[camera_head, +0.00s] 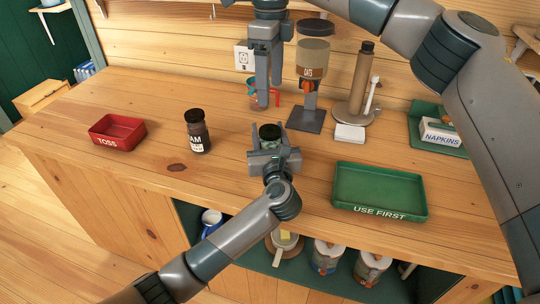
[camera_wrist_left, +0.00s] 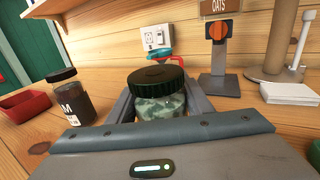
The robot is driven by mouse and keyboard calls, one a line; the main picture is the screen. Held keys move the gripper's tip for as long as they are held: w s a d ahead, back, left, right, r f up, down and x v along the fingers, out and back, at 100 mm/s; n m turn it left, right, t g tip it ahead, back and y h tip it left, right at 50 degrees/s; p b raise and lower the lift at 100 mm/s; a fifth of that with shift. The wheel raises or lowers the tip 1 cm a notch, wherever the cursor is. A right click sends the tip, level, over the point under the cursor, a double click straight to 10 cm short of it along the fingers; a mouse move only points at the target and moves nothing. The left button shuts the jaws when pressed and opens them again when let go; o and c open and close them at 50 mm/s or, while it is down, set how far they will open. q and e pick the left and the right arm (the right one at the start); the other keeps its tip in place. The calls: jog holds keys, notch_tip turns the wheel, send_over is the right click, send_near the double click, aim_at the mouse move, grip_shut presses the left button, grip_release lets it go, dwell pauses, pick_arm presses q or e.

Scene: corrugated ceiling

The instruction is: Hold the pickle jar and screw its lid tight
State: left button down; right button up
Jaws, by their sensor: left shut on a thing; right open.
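I cannot tell how tight the lid is. My left gripper (camera_head: 272,138) is shut on the jar, one finger on each side. My right gripper (camera_head: 264,103) is open and empty, pointing down above and behind the jar in the picture, apart from the lid.
A jam jar (camera_head: 198,131) and a red TOSS tray (camera_head: 117,131) stand left. A green USE FIRST tray (camera_head: 380,187) lies right.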

dwell(0.3)
pick_arm(q)
jog(key=c, duration=0.8)
grip_release()
jog(key=shift+s+d+f, duration=0.1)
jog(key=shift+s, duration=0.4)
jog(key=shift+s+d+b, duration=0.35)
jog(key=shift+s+b, duration=0.25)
jog(key=shift+s, duration=2.1)
jog(key=shift+s+d+b, duration=0.35)
jog(key=shift+s+b, duration=0.3)
jog(key=shift+s, duration=2.05)
jog(key=shift+s+d+b, duration=0.35)
jog(key=shift+s+b, duration=0.25)
jog(key=shift+s, duration=2.1)
